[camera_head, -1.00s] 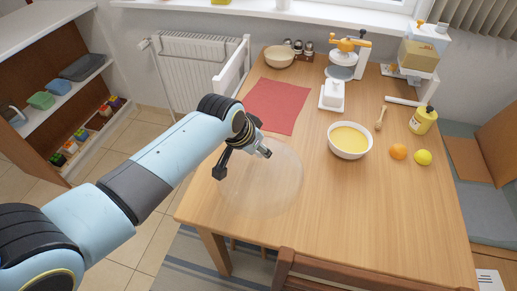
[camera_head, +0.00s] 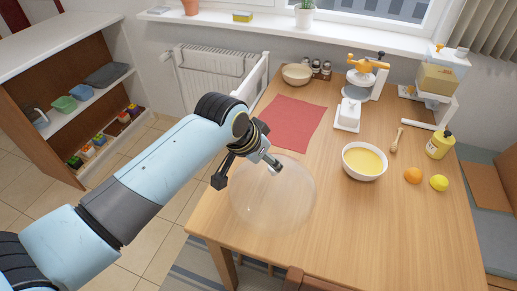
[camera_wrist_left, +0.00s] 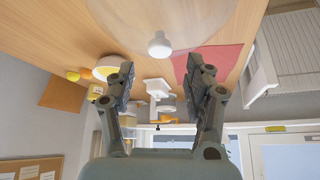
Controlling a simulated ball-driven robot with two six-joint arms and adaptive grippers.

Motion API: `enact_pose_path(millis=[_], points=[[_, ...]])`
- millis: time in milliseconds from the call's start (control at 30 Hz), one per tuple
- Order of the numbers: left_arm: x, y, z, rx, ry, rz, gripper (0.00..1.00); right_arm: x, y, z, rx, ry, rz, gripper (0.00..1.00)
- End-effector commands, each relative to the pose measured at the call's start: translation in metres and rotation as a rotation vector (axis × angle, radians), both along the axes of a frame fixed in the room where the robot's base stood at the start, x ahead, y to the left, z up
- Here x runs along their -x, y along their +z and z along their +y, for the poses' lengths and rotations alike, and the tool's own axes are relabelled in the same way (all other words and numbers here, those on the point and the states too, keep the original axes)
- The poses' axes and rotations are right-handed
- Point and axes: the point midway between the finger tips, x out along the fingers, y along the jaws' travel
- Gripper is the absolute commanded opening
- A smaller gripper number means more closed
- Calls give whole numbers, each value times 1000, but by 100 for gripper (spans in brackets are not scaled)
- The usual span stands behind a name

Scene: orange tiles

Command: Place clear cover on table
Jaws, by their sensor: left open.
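The clear cover (camera_head: 285,205) is a transparent dome resting on the wooden table (camera_head: 345,235) near its front left corner. In the left wrist view the cover (camera_wrist_left: 190,15) spans the top, with its pale round knob (camera_wrist_left: 159,46) showing. My left gripper (camera_head: 247,173) is open and empty, overlapping the cover's upper left part in the head view. In the left wrist view the knob lies beyond the gap between the open fingers (camera_wrist_left: 160,75), apart from them. My right gripper is not in view.
A red cloth (camera_head: 290,122) lies behind the cover. The front middle of the table is clear.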

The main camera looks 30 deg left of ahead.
Motion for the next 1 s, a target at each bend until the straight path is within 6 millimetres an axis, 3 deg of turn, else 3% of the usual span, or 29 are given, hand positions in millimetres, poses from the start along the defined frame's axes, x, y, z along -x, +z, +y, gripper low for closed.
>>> enact_pose_path(millis=[100,300,900,1000], points=[[13,22,2,0,-1,-2,53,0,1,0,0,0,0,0],[26,45,4,-1,0,0,53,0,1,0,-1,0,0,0],[29,50,4,0,0,0,53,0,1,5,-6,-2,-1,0],[36,51,5,-5,2,9,53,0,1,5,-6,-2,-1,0]])
